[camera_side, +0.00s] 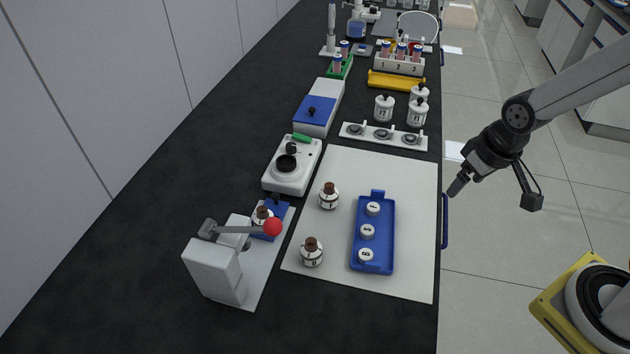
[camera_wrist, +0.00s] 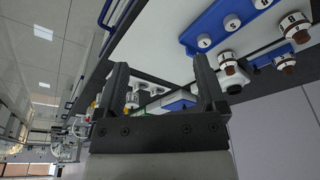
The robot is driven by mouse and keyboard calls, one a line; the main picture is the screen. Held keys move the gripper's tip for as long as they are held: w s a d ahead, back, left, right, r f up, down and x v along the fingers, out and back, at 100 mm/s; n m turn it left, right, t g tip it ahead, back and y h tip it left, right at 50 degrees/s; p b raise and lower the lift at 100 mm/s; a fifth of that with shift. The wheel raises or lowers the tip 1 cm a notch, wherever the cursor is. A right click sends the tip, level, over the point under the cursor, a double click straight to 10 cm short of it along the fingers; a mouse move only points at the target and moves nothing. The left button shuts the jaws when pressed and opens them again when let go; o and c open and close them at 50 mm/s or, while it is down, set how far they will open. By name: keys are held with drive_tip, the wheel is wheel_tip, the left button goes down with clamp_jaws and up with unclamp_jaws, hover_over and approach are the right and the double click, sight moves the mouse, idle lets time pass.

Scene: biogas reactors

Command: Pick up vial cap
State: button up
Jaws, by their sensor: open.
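Three white vial caps sit in a row in a blue tray (camera_side: 380,262) in the side view: a far cap (camera_side: 373,208), a middle cap (camera_side: 367,231) and a near cap (camera_side: 365,255). Each has a dark mark on top. In the wrist view the caps show in the tray (camera_wrist: 215,23) at the upper right, including one cap (camera_wrist: 204,41) and another cap (camera_wrist: 232,22). My gripper (camera_side: 457,187) is beyond the bench's right edge, to the right of the tray and apart from it. In the wrist view my gripper (camera_wrist: 159,66) is open with nothing between its fingers.
Brown-topped bottles stand on the white mat (camera_side: 420,280): one bottle (camera_side: 329,197) and another bottle (camera_side: 311,253). A third bottle (camera_side: 262,217) sits at a lever device (camera_side: 218,268). A white holder (camera_side: 384,136) and jars lie farther back. A blue handle (camera_side: 445,220) projects from the bench edge.

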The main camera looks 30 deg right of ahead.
drive_tip(key=w+a+f+n+g, duration=0.1)
drive_tip(key=w+a+f+n, duration=0.1)
drive_tip(key=w+a, duration=0.3)
drive_tip(key=n+g, duration=0.1)
drive_tip(key=n, duration=0.2)
approach(367, 230)
drive_tip(key=shift+d+f, duration=0.25)
drive_tip(key=shift+d, duration=0.35)
drive_tip(key=shift+w+a+f+n+g, duration=0.3)
drive_tip(key=shift+a+f+n, duration=0.1)
drive_tip(key=shift+a, duration=0.2)
drive_tip(key=shift+f, duration=0.1)
drive_tip(key=shift+f, duration=1.15)
drive_tip(key=shift+f, duration=0.15)
drive_tip(key=shift+f, duration=2.45)
drive_tip(key=shift+c, duration=0.3)
